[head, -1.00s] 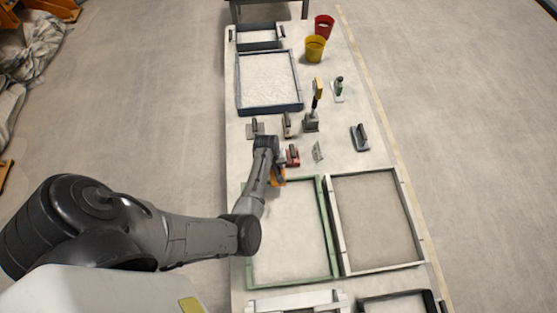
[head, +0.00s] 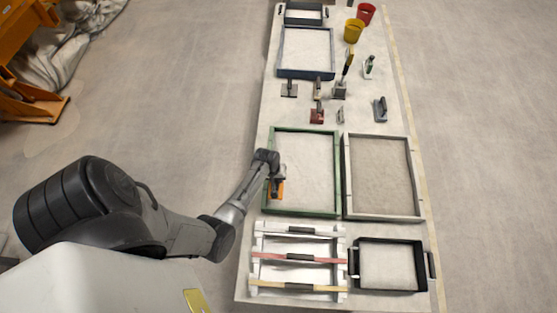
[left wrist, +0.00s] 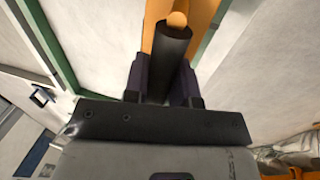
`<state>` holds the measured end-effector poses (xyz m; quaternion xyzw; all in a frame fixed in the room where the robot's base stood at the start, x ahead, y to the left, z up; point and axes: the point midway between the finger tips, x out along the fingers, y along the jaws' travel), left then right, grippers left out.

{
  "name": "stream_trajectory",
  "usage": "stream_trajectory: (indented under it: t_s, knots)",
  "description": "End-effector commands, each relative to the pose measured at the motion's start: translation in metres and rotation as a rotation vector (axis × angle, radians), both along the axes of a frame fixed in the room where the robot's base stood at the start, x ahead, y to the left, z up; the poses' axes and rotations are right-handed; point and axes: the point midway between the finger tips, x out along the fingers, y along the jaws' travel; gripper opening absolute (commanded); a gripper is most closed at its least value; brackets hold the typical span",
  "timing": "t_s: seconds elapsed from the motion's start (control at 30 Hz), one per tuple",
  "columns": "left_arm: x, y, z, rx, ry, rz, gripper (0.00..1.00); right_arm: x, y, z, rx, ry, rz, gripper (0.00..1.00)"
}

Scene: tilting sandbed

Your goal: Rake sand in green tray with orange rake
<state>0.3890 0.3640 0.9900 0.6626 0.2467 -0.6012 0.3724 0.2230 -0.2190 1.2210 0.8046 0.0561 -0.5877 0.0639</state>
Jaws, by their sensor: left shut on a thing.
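The green tray (head: 338,180) stands in the middle of the long table, filled with pale sand. My left gripper (head: 273,178) is at the left side of this tray and is shut on the orange rake (head: 277,190). In the left wrist view the gripper (left wrist: 165,80) closes around the rake's dark handle (left wrist: 170,50), with the orange part (left wrist: 205,20) beyond it. The green rim (left wrist: 55,45) shows close by. I cannot tell whether the rake touches the sand. My right gripper is not in view.
A grey-framed sand tray (head: 382,218) adjoins on the right. In front are a white rack with coloured bars (head: 300,257) and a black tray (head: 425,250). Behind are several hand tools, including a red one (head: 317,115), a blue tray (head: 305,74), and yellow (head: 353,32) and red (head: 366,13) buckets.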

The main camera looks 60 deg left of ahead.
Motion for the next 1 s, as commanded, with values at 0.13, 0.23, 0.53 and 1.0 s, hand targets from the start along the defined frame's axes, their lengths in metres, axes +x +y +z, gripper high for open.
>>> stream_trajectory:
  t_s: [0.13, 0.23, 0.53, 1.0]
  knots:
    - [-0.002, 0.000, -0.002, 0.000, 0.000, -0.003, 0.00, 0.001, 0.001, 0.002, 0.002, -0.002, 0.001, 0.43]
    - [-0.002, 0.000, -0.007, -0.001, 0.001, -0.003, 0.00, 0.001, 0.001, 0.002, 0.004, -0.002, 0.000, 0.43]
    - [-0.002, -0.001, -0.040, -0.002, 0.002, -0.005, 0.00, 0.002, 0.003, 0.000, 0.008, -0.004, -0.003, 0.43]
    - [0.009, -0.009, -0.081, -0.002, -0.002, -0.005, 0.00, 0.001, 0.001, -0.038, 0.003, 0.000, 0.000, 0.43]
